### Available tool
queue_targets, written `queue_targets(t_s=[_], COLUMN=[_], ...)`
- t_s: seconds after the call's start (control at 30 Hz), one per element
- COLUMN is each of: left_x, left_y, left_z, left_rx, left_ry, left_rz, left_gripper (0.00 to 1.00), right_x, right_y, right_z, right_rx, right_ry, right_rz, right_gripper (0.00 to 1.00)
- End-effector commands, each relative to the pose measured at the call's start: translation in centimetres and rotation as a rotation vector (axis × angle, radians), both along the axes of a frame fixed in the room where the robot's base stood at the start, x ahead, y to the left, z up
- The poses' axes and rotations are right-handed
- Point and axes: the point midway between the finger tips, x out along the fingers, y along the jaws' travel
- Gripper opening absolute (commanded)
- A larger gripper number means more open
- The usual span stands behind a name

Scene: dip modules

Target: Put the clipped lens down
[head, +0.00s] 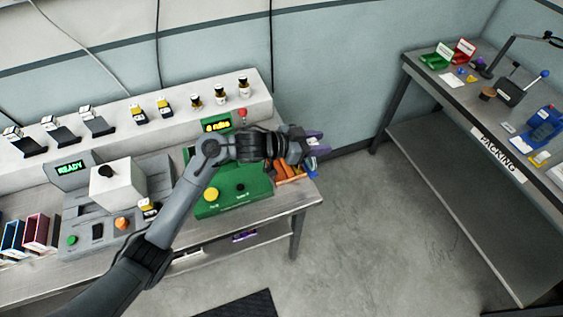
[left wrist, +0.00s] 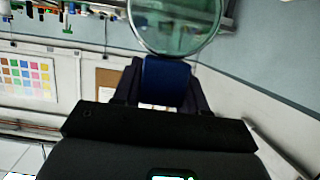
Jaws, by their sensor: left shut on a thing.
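The clipped lens is a round, greenish see-through disc (left wrist: 176,25) on a blue clip (left wrist: 165,82) in the left wrist view. My left gripper (head: 317,146) is shut on the blue clip, with the dark fingers on both sides of it in the left wrist view (left wrist: 163,85). The lens sticks out beyond the fingertips. In the head view the gripper is at the right end of the bench, over or near the orange pieces, and I cannot make out the lens clearly. My right gripper is not in view.
A green machine (head: 238,192) and a grey machine with a READY display (head: 72,169) stand on the bench (head: 275,207). Orange pieces (head: 287,172) lie at its right end. A packing table (head: 460,108) with small items stands at the right. Open floor lies between them.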

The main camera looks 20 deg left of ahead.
Motion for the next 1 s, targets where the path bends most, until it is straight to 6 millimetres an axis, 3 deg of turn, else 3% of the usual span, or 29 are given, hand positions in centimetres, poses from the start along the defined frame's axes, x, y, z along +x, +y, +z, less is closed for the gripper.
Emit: queue_targets(t_s=[0.3,0.5,0.8,1.0], left_x=[1.0,1.5,1.6,1.6], left_y=[6.2,9.2,10.3,10.3], left_z=[-3.8,-5.6,-6.6,-8.9], left_rx=[0.001,0.001,0.0,-0.002], left_ry=[0.002,0.002,0.0,0.002], left_rz=[0.004,0.002,0.0,0.001], left_gripper=[0.0,0.0,0.0,0.0], right_x=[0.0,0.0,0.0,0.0], right_y=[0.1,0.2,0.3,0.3], right_z=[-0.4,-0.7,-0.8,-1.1], right_rx=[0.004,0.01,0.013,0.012], right_ry=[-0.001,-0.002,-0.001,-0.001], right_rz=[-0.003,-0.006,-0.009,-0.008], right_gripper=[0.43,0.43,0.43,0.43])
